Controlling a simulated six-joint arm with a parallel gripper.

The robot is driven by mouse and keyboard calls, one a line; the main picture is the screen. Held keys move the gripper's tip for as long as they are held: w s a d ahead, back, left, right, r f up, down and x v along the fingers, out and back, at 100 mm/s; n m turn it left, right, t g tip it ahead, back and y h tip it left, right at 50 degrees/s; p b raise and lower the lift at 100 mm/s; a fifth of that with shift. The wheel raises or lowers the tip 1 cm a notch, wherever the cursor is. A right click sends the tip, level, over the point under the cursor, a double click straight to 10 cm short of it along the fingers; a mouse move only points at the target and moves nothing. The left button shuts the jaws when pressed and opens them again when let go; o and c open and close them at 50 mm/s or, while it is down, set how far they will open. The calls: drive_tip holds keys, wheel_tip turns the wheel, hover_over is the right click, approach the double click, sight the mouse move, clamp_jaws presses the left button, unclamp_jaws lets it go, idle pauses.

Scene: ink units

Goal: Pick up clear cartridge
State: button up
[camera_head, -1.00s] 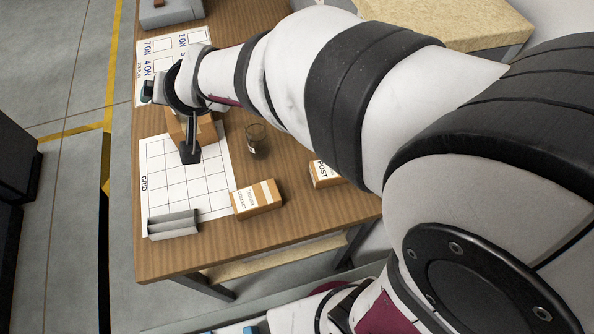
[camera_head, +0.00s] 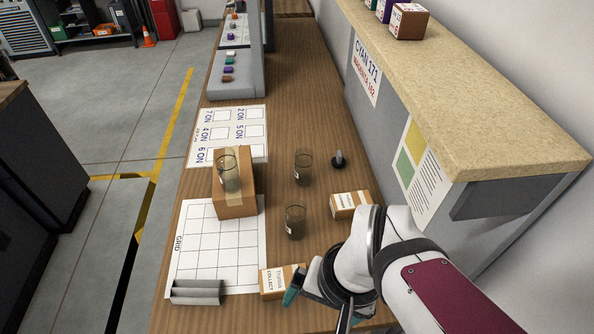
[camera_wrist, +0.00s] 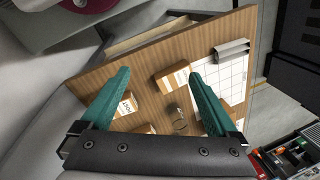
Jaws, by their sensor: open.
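Three see-through, greyish cylinders that look like cartridges show in the head view; I cannot tell which one the task means. One (camera_head: 228,174) stands on top of a cardboard box (camera_head: 235,205). A see-through cylinder also shows in the wrist view (camera_wrist: 179,122), partly between my fingers and the gripper body. My gripper (camera_head: 318,305) is open and empty, with teal fingers, at the near right of the table. Its fingers spread wide in the wrist view (camera_wrist: 160,79).
A small labelled box (camera_head: 281,281) lies close beside my gripper, and another (camera_head: 350,204) lies further right. A grey ridged holder (camera_head: 196,292) sits on the grid sheet (camera_head: 190,245). A raised shelf (camera_head: 470,110) borders the table's right side. The far middle of the table is clear.

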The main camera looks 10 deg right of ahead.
drive_tip(key=w+a+f+t, duration=0.2)
drive_tip(key=w+f, duration=0.1)
drive_tip(key=w, duration=0.3)
drive_tip(key=w+a+f+t, duration=0.2)
drive_tip(key=w, duration=0.5)
drive_tip(key=t+h, duration=0.5)
drive_tip(key=t, duration=0.1)
approach(298, 206)
drive_tip(key=w+f, duration=0.2)
drive_tip(key=f, duration=0.1)
drive_tip(key=shift+a+f, duration=0.1)
drive_tip(key=shift+a, duration=0.05)
drive_tip(key=shift+n+t+h, duration=0.6)
drive_tip(key=shift+n+t, duration=0.1)
drive_tip(key=shift+t, duration=0.2)
drive_tip(key=x, duration=0.7)
drive_tip(key=shift+w+d, duration=0.25)
drive_tip(key=shift+w, duration=0.1)
clamp_jaws()
